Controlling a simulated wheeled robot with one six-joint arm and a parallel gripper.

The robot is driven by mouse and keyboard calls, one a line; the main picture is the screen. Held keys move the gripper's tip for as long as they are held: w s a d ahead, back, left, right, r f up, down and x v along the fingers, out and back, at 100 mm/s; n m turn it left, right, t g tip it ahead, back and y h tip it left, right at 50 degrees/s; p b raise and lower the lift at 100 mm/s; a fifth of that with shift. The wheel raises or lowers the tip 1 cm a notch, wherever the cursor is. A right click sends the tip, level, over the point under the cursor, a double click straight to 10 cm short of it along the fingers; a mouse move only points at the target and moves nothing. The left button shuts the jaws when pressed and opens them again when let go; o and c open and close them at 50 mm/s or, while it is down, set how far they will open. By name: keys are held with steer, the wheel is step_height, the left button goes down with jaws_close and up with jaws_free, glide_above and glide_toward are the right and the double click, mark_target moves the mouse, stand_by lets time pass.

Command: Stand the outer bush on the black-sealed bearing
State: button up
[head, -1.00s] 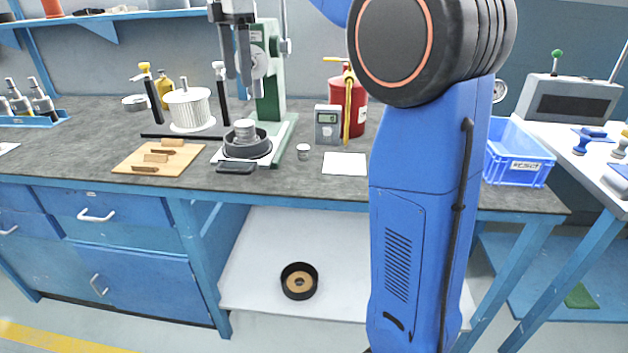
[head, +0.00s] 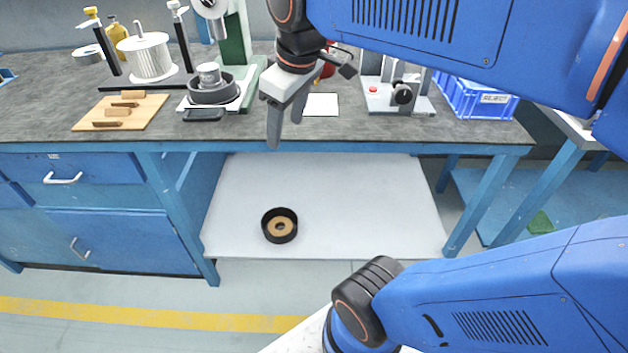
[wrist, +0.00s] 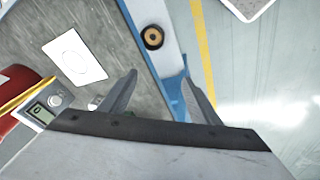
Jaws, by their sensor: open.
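My gripper (head: 285,130) is open and empty, over the bench's front edge; both fingers also show in the wrist view (wrist: 160,76). A dark ring (head: 212,92) with a silver cylinder (head: 209,74) standing in its middle sits on the press base, left of my gripper. A black round cup (head: 279,236) with a tan centre disc lies on the lower shelf, and it shows small between the fingers in the wrist view (wrist: 153,38). I cannot tell for sure which of these is the outer bush or the black-sealed bearing.
The press (head: 236,40) stands behind the ring. A wooden board (head: 121,112) with blocks is at left. White paper (head: 321,104) lies right of my gripper. A fixture with a red button (head: 398,95) and a blue reject bin (head: 478,98) are farther right. The shelf (head: 340,200) is mostly clear.

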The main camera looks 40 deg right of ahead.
steer(key=s+d+f+m+t, duration=0.1)
steer(key=s+f+m, duration=0.4)
steer(key=s+f, duration=0.3)
step_height(320, 180, down, 3)
steer(key=shift+r, duration=0.1)
stand_by(0.6)
